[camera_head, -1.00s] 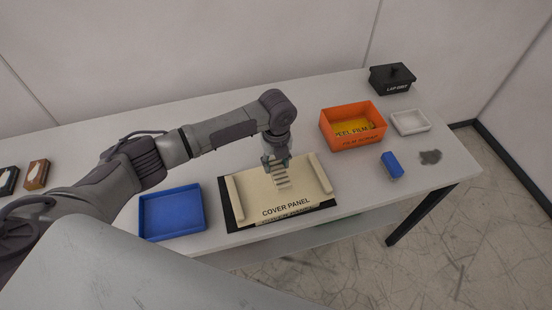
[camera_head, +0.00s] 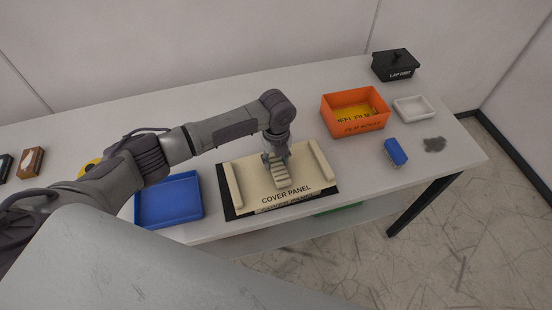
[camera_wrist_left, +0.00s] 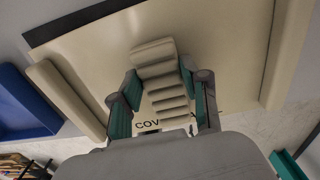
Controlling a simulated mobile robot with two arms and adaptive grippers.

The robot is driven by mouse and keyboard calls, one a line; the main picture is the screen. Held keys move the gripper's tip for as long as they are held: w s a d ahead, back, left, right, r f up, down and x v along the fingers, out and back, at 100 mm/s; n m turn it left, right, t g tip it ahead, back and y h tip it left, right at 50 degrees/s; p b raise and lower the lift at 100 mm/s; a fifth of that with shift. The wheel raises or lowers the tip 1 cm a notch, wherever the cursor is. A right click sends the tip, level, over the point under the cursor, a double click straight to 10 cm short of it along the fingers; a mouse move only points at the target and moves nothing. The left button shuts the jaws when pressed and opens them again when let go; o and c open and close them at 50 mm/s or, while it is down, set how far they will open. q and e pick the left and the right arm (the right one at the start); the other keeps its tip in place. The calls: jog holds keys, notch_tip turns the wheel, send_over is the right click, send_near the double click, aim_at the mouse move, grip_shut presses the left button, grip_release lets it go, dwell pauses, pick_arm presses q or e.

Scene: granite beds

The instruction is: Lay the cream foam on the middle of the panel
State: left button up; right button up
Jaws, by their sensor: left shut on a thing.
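The cream foam (camera_head: 281,180) is a small ribbed block over the middle of the cover panel (camera_head: 250,190). My left gripper (camera_head: 274,158) points down and is shut on the foam; the left wrist view shows its teal-padded fingers (camera_wrist_left: 160,100) on both sides of the foam (camera_wrist_left: 158,70). Whether the foam touches the panel is hard to tell. The panel is a cream plate with a raised bar along its left and right sides, lying on a black mat (camera_head: 229,212). My right gripper is out of view.
A blue tray (camera_head: 139,213) stands left of the panel. To the right are an orange bin (camera_head: 362,126) with yellow film inside, a blue block (camera_head: 396,152), a white dish (camera_head: 427,116) and a black lidded box (camera_head: 395,73). A dark smudge (camera_head: 434,144) lies near the right edge.

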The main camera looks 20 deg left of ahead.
pick_arm(q)
jog(key=shift+f, duration=0.4)
jog(key=o, duration=0.8)
jog(key=shift+r, duration=0.1)
notch_tip(320, 180, up, 12)
jog(key=shift+f, duration=0.2)
dwell(0.6)
